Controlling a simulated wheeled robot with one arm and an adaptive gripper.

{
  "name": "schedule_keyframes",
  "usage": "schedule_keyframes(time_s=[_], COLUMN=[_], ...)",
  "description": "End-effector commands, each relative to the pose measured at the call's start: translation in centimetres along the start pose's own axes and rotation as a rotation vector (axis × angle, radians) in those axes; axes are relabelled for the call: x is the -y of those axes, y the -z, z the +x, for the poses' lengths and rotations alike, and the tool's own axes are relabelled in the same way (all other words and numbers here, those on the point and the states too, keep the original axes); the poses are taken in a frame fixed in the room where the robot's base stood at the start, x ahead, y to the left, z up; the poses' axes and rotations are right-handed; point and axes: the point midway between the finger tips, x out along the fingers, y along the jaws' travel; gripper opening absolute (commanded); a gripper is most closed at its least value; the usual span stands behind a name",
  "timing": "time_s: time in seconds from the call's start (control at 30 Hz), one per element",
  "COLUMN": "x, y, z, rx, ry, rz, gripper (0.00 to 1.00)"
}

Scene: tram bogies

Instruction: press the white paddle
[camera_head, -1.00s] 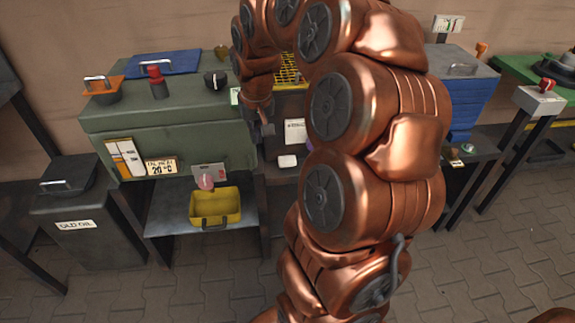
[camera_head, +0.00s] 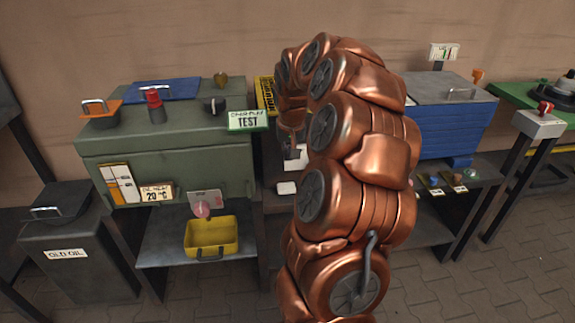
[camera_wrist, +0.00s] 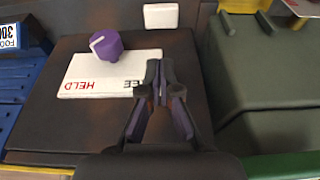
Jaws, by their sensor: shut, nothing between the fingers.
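The white paddle (camera_head: 287,188) is a small white block on the front of the dark stand, right of the green cabinet, in the head view. In the head view my gripper (camera_head: 293,152) is above and behind the paddle, partly hidden by my arm.
A purple knob (camera_wrist: 105,44) stands on a white HELD card (camera_wrist: 88,77), left of my fingers. The green cabinet (camera_head: 160,150) with a TEST sign (camera_head: 248,121) is close on one side. A yellow tray (camera_head: 212,252) and blue bin (camera_head: 450,130) flank the stand.

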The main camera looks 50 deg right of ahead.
Motion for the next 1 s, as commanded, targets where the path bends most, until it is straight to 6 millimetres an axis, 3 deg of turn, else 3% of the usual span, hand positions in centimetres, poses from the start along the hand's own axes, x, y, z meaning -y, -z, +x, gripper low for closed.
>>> schedule_keyframes(time_s=[0.6,1.0], x=[0.0,0.0], y=[-0.7,-1.3], z=[10.3,12.7], rx=[0.009,0.003], ry=[-0.001,0.001], rz=[-0.001,0.0], gripper=[0.0,0.0])
